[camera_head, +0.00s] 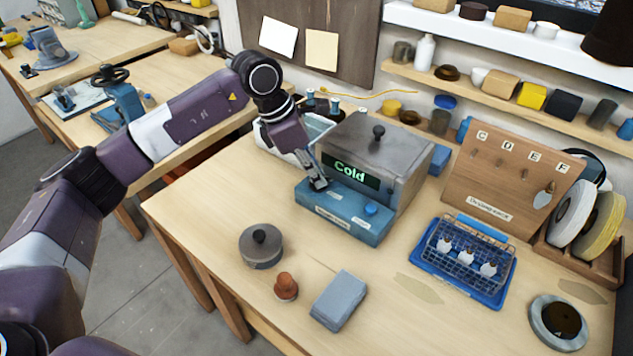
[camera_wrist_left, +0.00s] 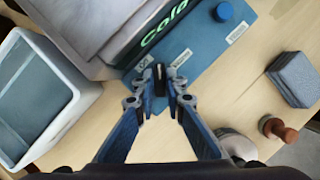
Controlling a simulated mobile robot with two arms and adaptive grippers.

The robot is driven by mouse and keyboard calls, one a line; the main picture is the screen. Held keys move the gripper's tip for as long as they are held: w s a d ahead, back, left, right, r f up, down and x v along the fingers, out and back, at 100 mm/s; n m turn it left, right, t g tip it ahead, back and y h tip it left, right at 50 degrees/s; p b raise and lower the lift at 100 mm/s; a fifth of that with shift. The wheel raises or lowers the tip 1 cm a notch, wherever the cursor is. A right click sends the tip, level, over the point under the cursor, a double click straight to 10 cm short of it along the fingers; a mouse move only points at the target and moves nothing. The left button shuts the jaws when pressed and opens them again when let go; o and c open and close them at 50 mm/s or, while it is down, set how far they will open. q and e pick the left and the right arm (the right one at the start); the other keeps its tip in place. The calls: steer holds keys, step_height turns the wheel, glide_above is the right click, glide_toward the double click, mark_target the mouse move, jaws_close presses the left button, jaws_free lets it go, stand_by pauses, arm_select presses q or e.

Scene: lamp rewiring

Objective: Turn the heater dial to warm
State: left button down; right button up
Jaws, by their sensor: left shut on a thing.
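The heater is a grey metal box (camera_head: 395,150) with a blue front panel (camera_head: 345,226), and its display (camera_head: 350,173) reads "Cold" in green. My left gripper (camera_head: 318,184) is at the left end of the panel's top face, shut on a small dark dial there. In the left wrist view, the fingertips (camera_wrist_left: 159,82) sit on either side of the dark dial, which they partly hide. A second, blue knob (camera_head: 371,208) stands free at the panel's right end, and it also shows in the left wrist view (camera_wrist_left: 224,11). My right gripper is not in view.
A white bin (camera_wrist_left: 35,100) stands left of the heater. A blue tray (camera_head: 458,280) with a wire rack and a wooden board (camera_head: 510,180) stand to the right.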

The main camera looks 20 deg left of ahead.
arm_select(q)
steer(key=m+g+b, duration=0.1)
steer(key=m, duration=0.1)
steer(key=m+b, duration=0.1)
steer(key=m, duration=0.1)
steer(key=shift+w+m+g+h, duration=0.2)
steer(key=shift+m+g+h, duration=0.1)
steer(key=shift+g, duration=0.1)
steer(key=m+g, duration=0.1)
steer(key=m, duration=0.2)
steer(key=shift+w+r+m+g+b, duration=0.1)
steer(key=shift+m+g+b, duration=0.3)
steer(key=shift+m, duration=0.6)
steer(key=c, duration=2)
jaws_free()
steer(key=shift+a, duration=0.1)
steer(key=v, duration=1.2)
steer(key=shift+w+d, duration=0.1)
steer(key=shift+d, duration=0.15)
